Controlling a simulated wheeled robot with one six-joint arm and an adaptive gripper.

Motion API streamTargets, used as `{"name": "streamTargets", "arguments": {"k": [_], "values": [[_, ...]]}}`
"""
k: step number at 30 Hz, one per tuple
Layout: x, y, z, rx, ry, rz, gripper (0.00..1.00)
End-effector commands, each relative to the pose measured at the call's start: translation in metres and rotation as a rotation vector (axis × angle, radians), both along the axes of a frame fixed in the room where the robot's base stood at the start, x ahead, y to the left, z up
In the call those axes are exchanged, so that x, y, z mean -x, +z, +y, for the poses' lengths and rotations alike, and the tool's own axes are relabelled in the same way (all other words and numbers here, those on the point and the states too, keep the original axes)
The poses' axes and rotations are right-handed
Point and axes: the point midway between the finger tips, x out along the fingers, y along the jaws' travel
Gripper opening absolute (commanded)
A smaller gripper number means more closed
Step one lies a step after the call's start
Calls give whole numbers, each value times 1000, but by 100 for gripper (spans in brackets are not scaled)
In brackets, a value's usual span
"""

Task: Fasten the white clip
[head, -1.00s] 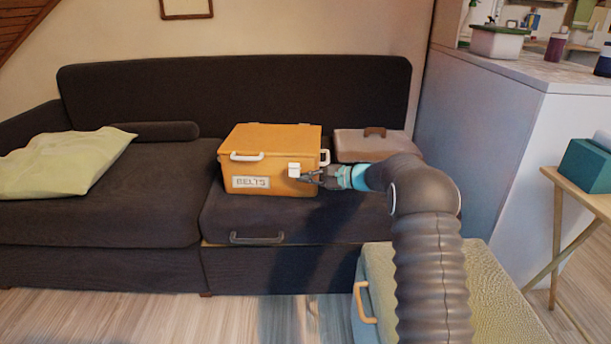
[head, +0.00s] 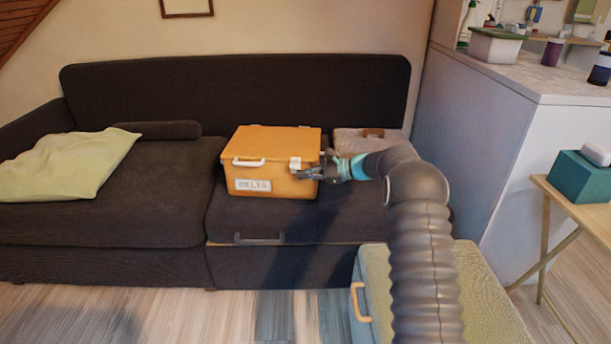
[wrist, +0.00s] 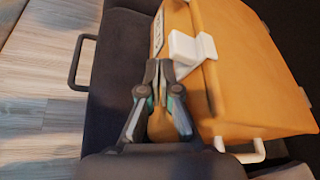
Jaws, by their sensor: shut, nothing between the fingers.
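The white clip (head: 295,163) sits at the front top edge of an orange box (head: 262,170) with a "BELTS" label, on the dark sofa. In the wrist view the white clip (wrist: 186,48) seems to stick out from the box front near the lid edge; I cannot tell whether it is latched. The box lid is down. My gripper (head: 300,174) is shut and empty at the box's front right, just below the clip. In the wrist view its fingertips (wrist: 159,66) are together beside the clip; I cannot tell whether they touch it.
A pinkish-brown case (head: 345,142) lies behind my gripper on the sofa. A dark drawer handle (head: 259,239) is below the box. A yellow-topped chest (head: 480,290) stands front right. The sofa's left seat holds a pale green pillow (head: 65,165).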

Motion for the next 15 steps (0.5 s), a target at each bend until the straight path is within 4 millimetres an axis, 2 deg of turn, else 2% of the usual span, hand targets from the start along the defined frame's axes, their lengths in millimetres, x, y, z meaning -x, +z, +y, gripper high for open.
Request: {"name": "streamTargets", "arguments": {"k": [5,8,15], "values": [[0,1,-3,0,-1,0,0],[1,5,-11,1,0,-1,0],[4,20,-44,0,8,-1,0]]}}
